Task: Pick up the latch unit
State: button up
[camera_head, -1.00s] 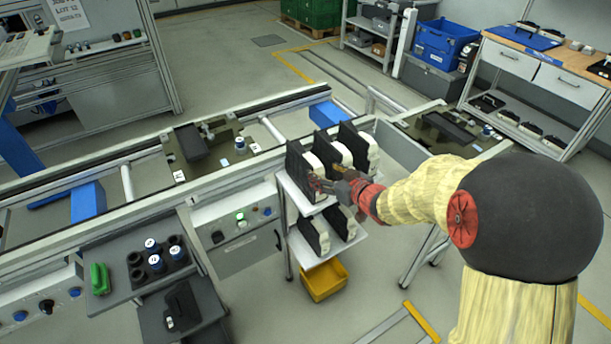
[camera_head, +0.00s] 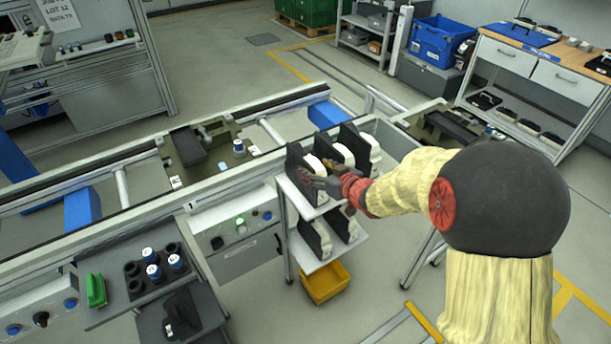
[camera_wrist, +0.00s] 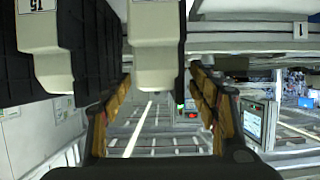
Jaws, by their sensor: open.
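Several latch units, each a black plate with a white body, stand upright in a row on the top shelf of a small white rack. The nearest latch unit (camera_head: 303,172) is at the left end of the row. My gripper (camera_head: 328,184) is at this unit, partly covering it. In the wrist view, the open fingers of my gripper (camera_wrist: 161,82) stand on either side of the pale body of one latch unit (camera_wrist: 154,45), with a gap visible at the right finger. Another latch unit (camera_wrist: 42,45) with a label is to the left. Contact at the left finger is unclear.
More black and white units (camera_head: 316,238) stand on the rack's lower shelf (camera_head: 322,258). A yellow bin (camera_head: 325,283) is below. The conveyor line (camera_head: 145,205) runs behind the rack. A tray with cups (camera_head: 135,270) is at the left.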

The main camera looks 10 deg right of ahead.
jog(key=b+x, duration=0.2)
jog(key=x, duration=0.3)
jog(key=shift+w+a+f, duration=0.1)
jog(key=shift+w+f, duration=0.1)
jog(key=shift+f, duration=0.05)
jog(key=shift+w, duration=0.25)
jog(key=shift+c, duration=1.3)
grip_shut()
